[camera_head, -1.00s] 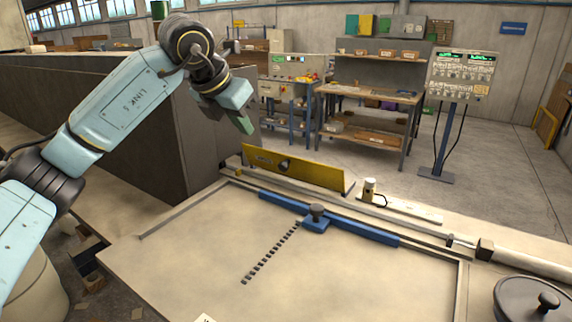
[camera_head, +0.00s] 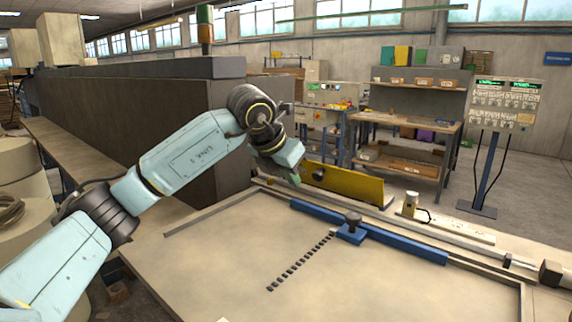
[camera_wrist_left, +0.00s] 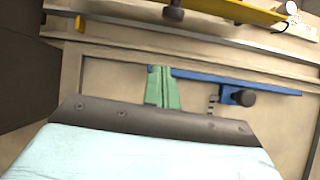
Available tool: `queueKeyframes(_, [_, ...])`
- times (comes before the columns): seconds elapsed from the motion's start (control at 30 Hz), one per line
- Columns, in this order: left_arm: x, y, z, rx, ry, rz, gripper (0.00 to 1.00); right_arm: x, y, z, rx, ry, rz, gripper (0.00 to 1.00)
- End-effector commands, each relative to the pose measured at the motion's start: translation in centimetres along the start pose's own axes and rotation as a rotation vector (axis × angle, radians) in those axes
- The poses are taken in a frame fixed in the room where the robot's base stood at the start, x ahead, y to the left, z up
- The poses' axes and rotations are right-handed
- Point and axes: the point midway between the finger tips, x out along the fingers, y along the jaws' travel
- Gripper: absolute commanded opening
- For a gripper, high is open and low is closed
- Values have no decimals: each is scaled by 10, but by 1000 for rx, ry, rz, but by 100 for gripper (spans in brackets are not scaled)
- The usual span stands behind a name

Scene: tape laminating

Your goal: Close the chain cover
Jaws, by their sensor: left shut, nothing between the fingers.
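A long yellow panel (camera_head: 358,186), which looks like the chain cover, stands tilted up along the far edge of the bench. A round dark knob or hole shows near its left part. In the left wrist view the yellow panel (camera_wrist_left: 225,8) crosses the top. My left gripper (camera_head: 295,179) is low at the panel's left end, on the bench side, and partly covers that end. Its green fingers (camera_wrist_left: 162,88) are shut and empty, over the bench near the blue rail, apart from the panel in the wrist view. My right gripper is not in view.
A blue rail (camera_head: 405,244) with a black-knobbed slider (camera_head: 352,230) lies across the bench (camera_head: 400,290). A small white device (camera_head: 410,204) stands right of the panel. A dark block wall (camera_head: 150,130) rises at the left behind my arm. The bench front is clear.

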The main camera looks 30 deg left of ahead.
Motion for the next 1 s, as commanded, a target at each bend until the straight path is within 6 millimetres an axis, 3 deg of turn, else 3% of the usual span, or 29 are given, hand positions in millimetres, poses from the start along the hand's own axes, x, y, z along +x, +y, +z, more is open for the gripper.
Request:
queueKeyframes(0.17, [41, -1, -1, -1, 4, -2, 0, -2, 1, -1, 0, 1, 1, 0])
queueKeyframes(0.3, [42, -1, 21, -1, -2, -2, 0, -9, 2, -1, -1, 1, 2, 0])
queueKeyframes(0.5, [46, -1, 36, 0, -1, -1, 0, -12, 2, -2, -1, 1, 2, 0])
queueKeyframes(1.0, [48, 0, 39, 1, 1, 0, 0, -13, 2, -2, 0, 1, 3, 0])
